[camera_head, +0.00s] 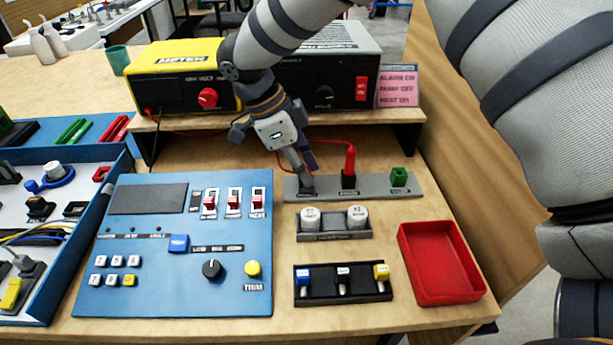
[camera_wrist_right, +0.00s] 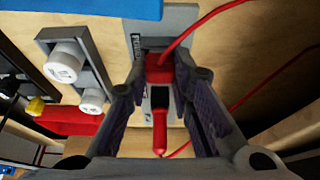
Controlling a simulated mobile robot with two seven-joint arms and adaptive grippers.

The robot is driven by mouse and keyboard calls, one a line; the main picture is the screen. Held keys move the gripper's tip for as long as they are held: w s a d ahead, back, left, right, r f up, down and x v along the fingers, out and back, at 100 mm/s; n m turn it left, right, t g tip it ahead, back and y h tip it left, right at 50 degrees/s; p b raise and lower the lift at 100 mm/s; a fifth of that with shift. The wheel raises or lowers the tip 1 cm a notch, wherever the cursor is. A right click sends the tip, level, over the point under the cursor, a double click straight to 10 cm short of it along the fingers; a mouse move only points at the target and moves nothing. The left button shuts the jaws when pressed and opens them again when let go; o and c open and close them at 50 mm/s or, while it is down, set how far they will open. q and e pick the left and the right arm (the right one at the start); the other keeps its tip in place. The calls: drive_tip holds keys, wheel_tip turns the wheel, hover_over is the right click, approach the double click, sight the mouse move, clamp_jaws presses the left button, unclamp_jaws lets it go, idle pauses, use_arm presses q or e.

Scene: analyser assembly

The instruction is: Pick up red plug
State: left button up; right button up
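A red plug (camera_head: 350,161) stands upright in a black socket in the middle of a grey strip (camera_head: 372,189), with a red cable from its top. In the right wrist view this plug (camera_wrist_right: 160,130) points toward the camera, below the black socket. My right gripper (camera_head: 304,175) is over the strip's left end, left of the upright plug. In the right wrist view my right gripper (camera_wrist_right: 163,72) is open, its fingers on either side of a red piece (camera_wrist_right: 158,68) with a cable beside it. I cannot tell whether they touch it. The head view hides this piece. My left gripper is not in view.
A green socket (camera_head: 399,177) is at the strip's right end. Two white caps (camera_head: 333,217) in a dark holder and a red tray (camera_head: 442,262) stand in front. A blue panel (camera_head: 180,245) lies left. A yellow meter (camera_head: 186,72) and a black box are on the shelf behind.

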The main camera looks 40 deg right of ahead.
wheel_tip(320, 180, up, 3)
drive_tip(key=shift+r, duration=0.2)
use_arm(q)
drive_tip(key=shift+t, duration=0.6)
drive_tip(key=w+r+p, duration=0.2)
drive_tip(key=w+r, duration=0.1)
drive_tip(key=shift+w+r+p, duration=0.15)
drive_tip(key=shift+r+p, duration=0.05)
drive_tip(key=shift+p, duration=0.15)
use_arm(e)
drive_tip(key=s+a+r, duration=0.9)
drive_tip(key=s, duration=0.1)
drive_tip(key=shift+s+r, duration=0.3)
drive_tip(key=shift+s, duration=0.05)
clamp_jaws()
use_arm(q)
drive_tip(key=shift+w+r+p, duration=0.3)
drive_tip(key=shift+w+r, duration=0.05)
